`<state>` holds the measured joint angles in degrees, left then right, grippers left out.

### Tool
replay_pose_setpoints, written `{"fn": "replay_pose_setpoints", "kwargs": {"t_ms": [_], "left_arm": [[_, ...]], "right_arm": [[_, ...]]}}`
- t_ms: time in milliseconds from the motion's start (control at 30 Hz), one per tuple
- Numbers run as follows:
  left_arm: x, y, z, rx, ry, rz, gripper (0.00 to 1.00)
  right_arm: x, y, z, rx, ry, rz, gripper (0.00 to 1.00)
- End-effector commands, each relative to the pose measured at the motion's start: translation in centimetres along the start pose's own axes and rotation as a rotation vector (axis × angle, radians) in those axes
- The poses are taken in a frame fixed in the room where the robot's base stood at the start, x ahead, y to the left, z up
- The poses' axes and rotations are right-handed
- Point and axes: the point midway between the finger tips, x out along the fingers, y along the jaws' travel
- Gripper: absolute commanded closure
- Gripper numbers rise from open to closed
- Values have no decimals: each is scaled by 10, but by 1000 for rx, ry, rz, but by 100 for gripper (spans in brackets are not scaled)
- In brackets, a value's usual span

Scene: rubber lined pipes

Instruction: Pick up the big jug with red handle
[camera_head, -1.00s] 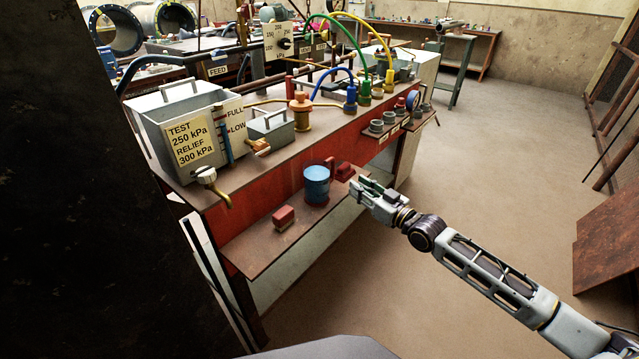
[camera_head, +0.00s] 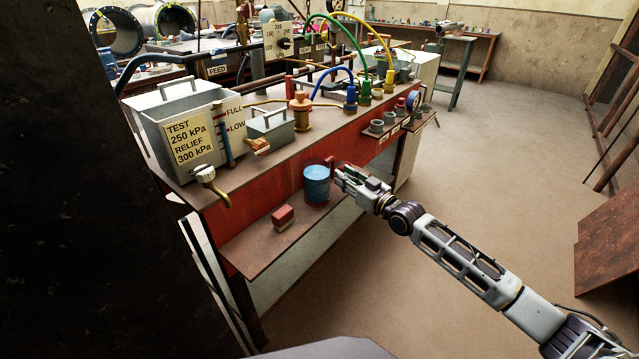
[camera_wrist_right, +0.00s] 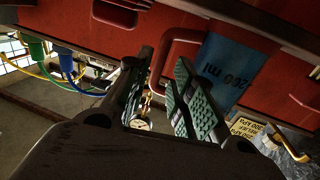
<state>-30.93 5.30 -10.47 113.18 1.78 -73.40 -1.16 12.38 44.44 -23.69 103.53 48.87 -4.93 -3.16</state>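The blue jug (camera_head: 317,186) with a red handle stands upright on the low shelf of the red bench. In the right wrist view the blue jug (camera_wrist_right: 235,65) appears upside down with "200 ml" lettering, and its red handle (camera_wrist_right: 178,36) shows beyond the fingers. My right gripper (camera_head: 341,174) is just right of the jug, on its handle side. In the wrist view my right gripper (camera_wrist_right: 164,62) is open, with part of the handle seen in the gap between its green-padded fingers. Contact cannot be told. My left gripper is out of view.
A red block (camera_head: 283,216) sits on the shelf (camera_head: 258,246) left of the jug. Above are a grey tank (camera_head: 178,120), a brass valve (camera_head: 207,178), and fittings with coloured hoses. A dark pillar (camera_head: 70,200) fills the left.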

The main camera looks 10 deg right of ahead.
Motion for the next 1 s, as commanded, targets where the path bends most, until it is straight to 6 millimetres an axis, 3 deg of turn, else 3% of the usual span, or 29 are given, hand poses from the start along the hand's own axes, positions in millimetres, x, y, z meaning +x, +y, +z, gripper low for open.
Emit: {"fn": "replay_pose_setpoints", "kwargs": {"t_ms": [667, 1000], "left_arm": [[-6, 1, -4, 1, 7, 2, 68], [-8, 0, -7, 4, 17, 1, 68]], "right_arm": [[11, 0, 0, -1, -1, -1, 76], [30, 0, 1, 0, 1, -1, 76]]}}
